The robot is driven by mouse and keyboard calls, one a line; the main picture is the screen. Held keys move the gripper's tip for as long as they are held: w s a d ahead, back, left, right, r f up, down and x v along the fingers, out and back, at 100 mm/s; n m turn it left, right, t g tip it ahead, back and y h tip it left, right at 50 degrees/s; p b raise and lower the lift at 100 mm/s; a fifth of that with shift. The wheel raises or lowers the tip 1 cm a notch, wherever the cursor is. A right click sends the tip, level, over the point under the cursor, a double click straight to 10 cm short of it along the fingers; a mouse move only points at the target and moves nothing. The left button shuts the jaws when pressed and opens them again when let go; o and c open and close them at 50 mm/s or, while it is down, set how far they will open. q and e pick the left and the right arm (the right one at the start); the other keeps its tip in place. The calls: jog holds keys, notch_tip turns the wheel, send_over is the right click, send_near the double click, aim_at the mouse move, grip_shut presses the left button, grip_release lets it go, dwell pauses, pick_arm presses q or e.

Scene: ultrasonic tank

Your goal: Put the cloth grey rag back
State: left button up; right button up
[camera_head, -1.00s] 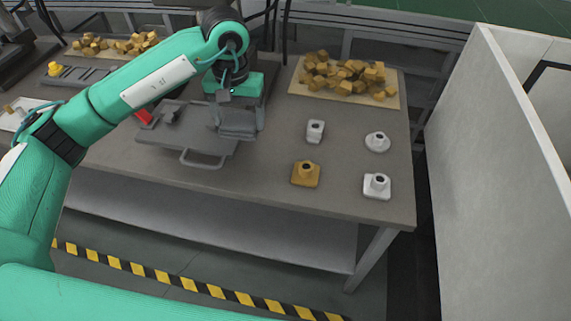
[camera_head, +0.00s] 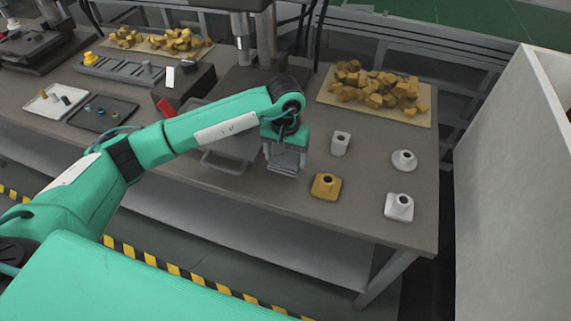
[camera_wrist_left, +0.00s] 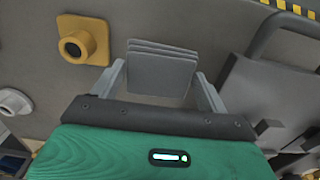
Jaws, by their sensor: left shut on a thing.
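The grey cloth rag (camera_head: 283,165) is a small folded, layered grey piece in my left gripper (camera_head: 284,158). In the left wrist view the rag (camera_wrist_left: 161,68) shows as stacked flat layers between the two fingers of the left gripper (camera_wrist_left: 164,80), which is shut on it. The gripper points down over the grey table, to the right of the grey lid with a handle (camera_head: 226,163) and left of the yellow fitting (camera_head: 326,186). I cannot tell whether the rag touches the table. My right gripper is not in view.
White fittings (camera_head: 340,144) (camera_head: 403,160) (camera_head: 399,207) stand on the table's right part. A board of brown blocks (camera_head: 375,118) lies behind them. A dark tray (camera_head: 104,113) and a white tray (camera_head: 56,101) lie at the left. A white wall (camera_head: 505,180) stands at the right.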

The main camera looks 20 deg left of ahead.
aim_at(285, 167)
pick_arm(q)
notch_tip(285, 167, down, 4)
jog(key=shift+f+p, duration=0.25)
jog(key=shift+p, duration=0.2)
jog(key=shift+f, duration=0.3)
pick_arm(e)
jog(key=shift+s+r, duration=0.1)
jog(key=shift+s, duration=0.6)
pick_arm(q)
jog(key=shift+f, duration=0.15)
jog(key=o, duration=1)
jog(key=shift+c, duration=0.2)
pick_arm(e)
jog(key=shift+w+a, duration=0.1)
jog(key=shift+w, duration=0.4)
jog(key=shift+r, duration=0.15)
